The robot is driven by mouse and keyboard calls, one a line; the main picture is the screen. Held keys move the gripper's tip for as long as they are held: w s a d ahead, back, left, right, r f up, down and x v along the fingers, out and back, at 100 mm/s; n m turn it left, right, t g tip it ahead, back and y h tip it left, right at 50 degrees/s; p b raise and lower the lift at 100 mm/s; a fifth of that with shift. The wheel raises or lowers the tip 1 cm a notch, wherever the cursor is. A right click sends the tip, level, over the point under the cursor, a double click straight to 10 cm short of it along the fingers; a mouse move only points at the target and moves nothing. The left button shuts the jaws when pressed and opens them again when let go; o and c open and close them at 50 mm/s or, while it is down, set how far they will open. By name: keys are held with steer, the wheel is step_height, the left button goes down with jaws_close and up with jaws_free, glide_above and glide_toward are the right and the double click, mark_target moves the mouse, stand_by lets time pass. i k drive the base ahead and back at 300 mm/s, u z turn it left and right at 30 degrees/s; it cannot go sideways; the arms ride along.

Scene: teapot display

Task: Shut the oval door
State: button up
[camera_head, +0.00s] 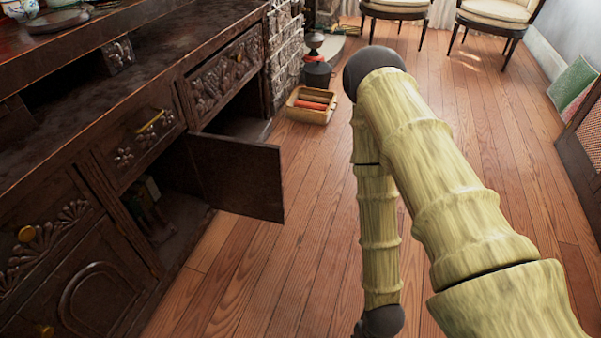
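A dark wooden cabinet door (243,180) stands wide open, sticking out from the sideboard (70,118) into the room. Its plain face is turned towards me, and I cannot see an oval on it. A shut lower door (100,298) with a curved raised moulding is at the lower left, partly cut off by the frame. My arm, with its bamboo-like links, rises from the lower right and bends down to a dark joint at the bottom edge. My gripper is not in view.
The open compartment (165,215) holds small items too dark to make out. A yellowish box with red things (311,105) sits on the floor beyond the door, near a brick column (285,50). Two chairs (497,18) stand at the back. The wooden floor right of the door is clear.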

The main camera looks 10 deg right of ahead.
mark_target(239, 177)
steer(key=z, duration=1.25)
steer(key=i, duration=3.1)
steer(key=u, duration=3.75)
